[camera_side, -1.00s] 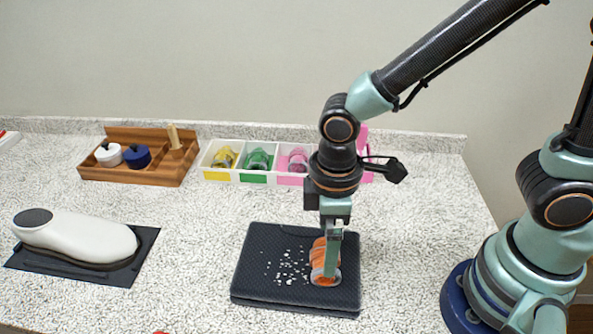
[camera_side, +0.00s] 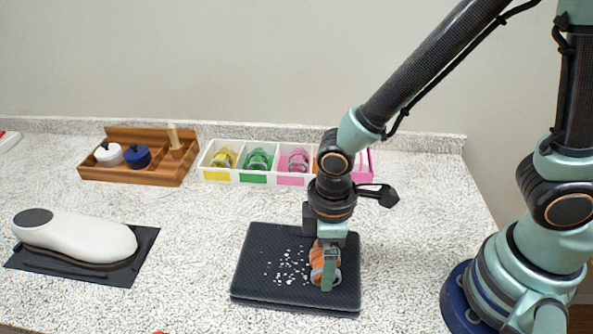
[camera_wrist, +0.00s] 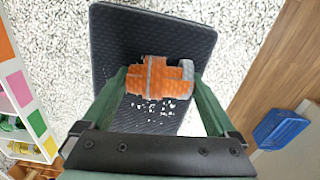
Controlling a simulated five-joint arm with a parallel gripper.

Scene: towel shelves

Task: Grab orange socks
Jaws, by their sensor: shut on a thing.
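The orange socks (camera_wrist: 152,80) are a rolled orange bundle with grey bands, on the dark mat (camera_side: 270,260). In the side view the socks (camera_side: 316,256) are partly hidden behind my gripper. My gripper (camera_side: 327,280) points down over the right part of the mat and is shut on the socks. In the wrist view the two green fingers of my gripper (camera_wrist: 158,85) sit at either end of the bundle. The socks appear at mat level; I cannot tell whether they touch it.
White crumbs (camera_side: 285,268) lie on the mat. A divided white bin (camera_side: 236,178) with yellow, green and pink bundles stands behind. A wooden tray (camera_side: 140,174) with small pots is at back left. A white shoe-shaped object (camera_side: 75,237) lies at left. The counter between is clear.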

